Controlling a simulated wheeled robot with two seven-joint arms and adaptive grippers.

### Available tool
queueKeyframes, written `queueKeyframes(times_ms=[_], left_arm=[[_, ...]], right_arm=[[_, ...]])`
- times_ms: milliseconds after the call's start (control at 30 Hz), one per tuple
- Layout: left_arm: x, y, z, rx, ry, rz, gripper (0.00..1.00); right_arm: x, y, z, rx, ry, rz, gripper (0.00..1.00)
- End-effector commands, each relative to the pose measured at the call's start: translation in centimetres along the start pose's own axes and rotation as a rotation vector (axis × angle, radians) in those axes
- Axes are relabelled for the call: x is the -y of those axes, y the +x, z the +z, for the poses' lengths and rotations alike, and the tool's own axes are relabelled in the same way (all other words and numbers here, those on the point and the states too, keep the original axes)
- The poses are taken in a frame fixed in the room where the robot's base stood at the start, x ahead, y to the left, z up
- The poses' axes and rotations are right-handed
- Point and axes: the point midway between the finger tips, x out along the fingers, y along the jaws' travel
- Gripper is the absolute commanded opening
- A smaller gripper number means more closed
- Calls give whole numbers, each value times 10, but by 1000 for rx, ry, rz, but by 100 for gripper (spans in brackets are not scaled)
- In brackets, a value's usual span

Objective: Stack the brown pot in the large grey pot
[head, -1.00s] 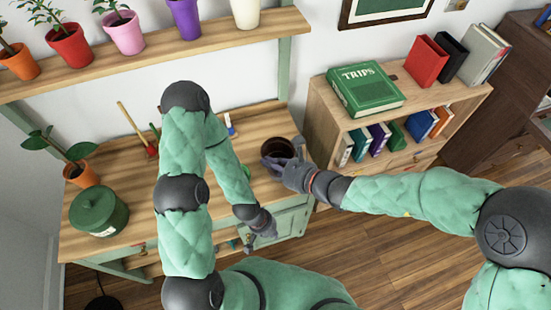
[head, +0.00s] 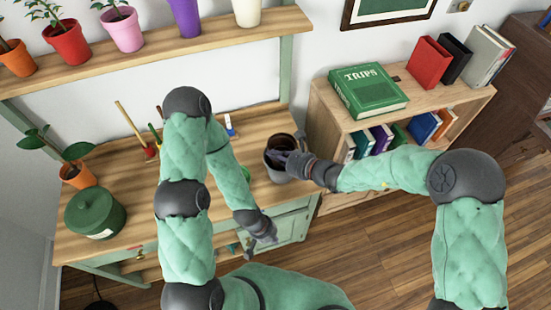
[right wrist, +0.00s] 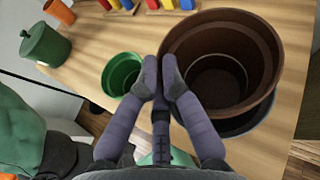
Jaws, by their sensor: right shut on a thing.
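The brown pot (head: 281,141) is at the right end of the wooden bench. The right wrist view shows its wide mouth and inner wall (right wrist: 255,35). My right gripper (head: 287,160) is shut on its near rim; the fingers (right wrist: 161,82) meet there in the wrist view. The large grey pot (head: 275,173) shows around and below the brown pot, and a dark grey edge (right wrist: 250,124) shows beneath it in the wrist view. How deep the brown pot sits is hidden. My left gripper (head: 264,239) is apart from both, in front of the bench; its fingers are unclear.
A small green pot (right wrist: 122,74) stands just left of the pots. A lidded green canister (head: 95,213) and a plant in an orange pot (head: 76,173) are at the bench's left end. A bookshelf (head: 430,110) stands to the right. The middle bench has free room.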

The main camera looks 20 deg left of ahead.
Motion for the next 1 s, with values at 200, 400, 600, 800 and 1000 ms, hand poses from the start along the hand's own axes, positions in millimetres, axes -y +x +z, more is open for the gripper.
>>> queueKeyframes(times_ms=[200, 400, 600, 800, 1000], left_arm=[[2, 6, 0, 0, 0, 0, 0], [2, 7, 0, 0, 0, 0, 0], [4, 12, 0, 0, 0, 0, 0], [6, 17, 0, 0, 0, 0, 0], [6, 16, 0, 0, 0, 0, 0]], right_arm=[[-2, 6, -14, 0, 0, 0, 0], [-2, 6, -15, 0, 0, 0, 0], [-4, 8, -20, 0, 0, 0, 0], [-4, 10, -25, 0, 0, 0, 0], [-4, 10, -25, 0, 0, 0, 27]])
